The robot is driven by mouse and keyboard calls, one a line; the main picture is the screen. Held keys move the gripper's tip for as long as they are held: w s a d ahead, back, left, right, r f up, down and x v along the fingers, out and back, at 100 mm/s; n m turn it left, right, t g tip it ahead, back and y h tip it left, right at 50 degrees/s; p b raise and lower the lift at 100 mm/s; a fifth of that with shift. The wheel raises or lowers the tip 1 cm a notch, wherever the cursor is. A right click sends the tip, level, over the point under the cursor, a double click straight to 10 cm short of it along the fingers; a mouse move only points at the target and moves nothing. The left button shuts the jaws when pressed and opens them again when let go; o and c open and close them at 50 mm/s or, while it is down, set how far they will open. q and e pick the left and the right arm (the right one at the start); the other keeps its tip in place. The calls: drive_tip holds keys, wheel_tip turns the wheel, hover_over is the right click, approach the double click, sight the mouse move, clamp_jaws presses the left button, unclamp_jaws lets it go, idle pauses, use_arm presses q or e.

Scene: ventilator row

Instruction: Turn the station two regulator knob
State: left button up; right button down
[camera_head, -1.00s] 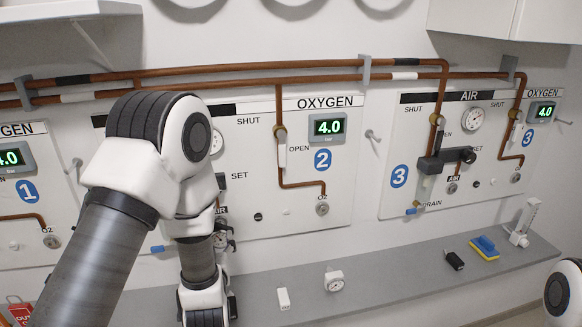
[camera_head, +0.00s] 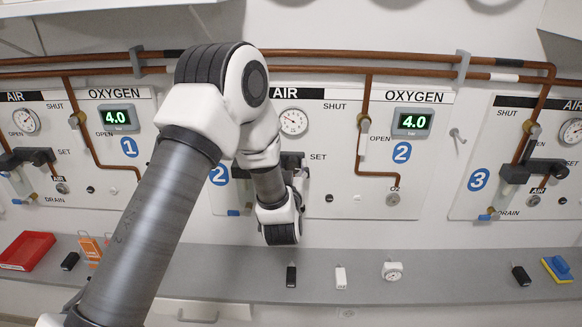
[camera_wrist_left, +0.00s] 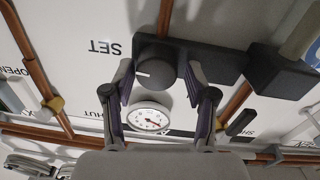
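The station two regulator, a dark block with a round black knob (camera_wrist_left: 155,78), shows in the left wrist view, where the picture is upside down. A white mark sits on the knob's rim. My left gripper (camera_wrist_left: 159,72) is open, with one fingertip on each side of the knob; I cannot tell whether they touch it. The white pressure gauge (camera_wrist_left: 150,118) shows below the knob there. In the head view, my left forearm and wrist cover most of the regulator (camera_head: 292,160), and its gauge (camera_head: 293,122) shows above. My right gripper is not in view.
Copper pipes (camera_head: 320,54) run along the wall above the panels. A grey shelf (camera_head: 440,275) below holds a red tray (camera_head: 27,250), a small gauge (camera_head: 392,271) and other small items. Station one stands left, station three (camera_head: 478,180) right.

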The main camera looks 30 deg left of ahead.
use_arm(q)
drive_tip(key=shift+w+d, duration=0.1)
drive_tip(key=shift+d, duration=0.05)
drive_tip(key=c, duration=0.6)
drive_tip(key=shift+m, duration=0.4)
drive_tip(key=m, duration=0.7)
drive_tip(key=shift+g+p, duration=0.3)
drive_tip(key=shift+p, duration=0.1)
drive_tip(key=m, duration=0.3)
drive_tip(key=shift+w+d+p, duration=0.1)
drive_tip(key=shift+p, duration=0.3)
drive_tip(key=m+p, duration=0.1)
drive_tip(key=m, duration=0.3)
drive_tip(key=shift+m, duration=0.4)
